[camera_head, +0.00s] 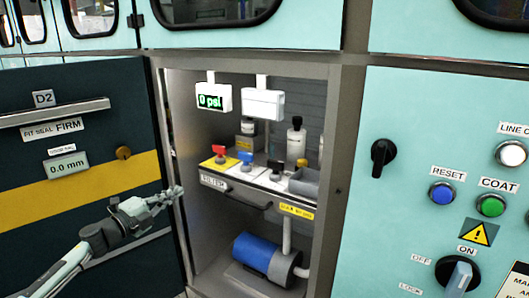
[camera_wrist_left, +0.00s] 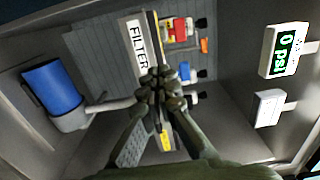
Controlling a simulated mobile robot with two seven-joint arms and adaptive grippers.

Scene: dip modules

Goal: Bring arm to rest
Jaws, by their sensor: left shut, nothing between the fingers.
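My left arm comes in from the lower left in the head view. Its gripper (camera_head: 174,193) is shut and empty, in front of the left edge of the open cabinet bay. In the left wrist view the closed fingers (camera_wrist_left: 160,82) point at the shelf edge with the FILTER label (camera_wrist_left: 136,47). I cannot tell whether they touch it. My right gripper is in neither view.
The dark D2 door (camera_head: 30,215) stands left of the bay. Inside are a gauge reading 0 psi (camera_head: 210,98), red, blue and black valves, and a blue cylinder (camera_head: 262,252) below. A control panel (camera_head: 400,215) is at right.

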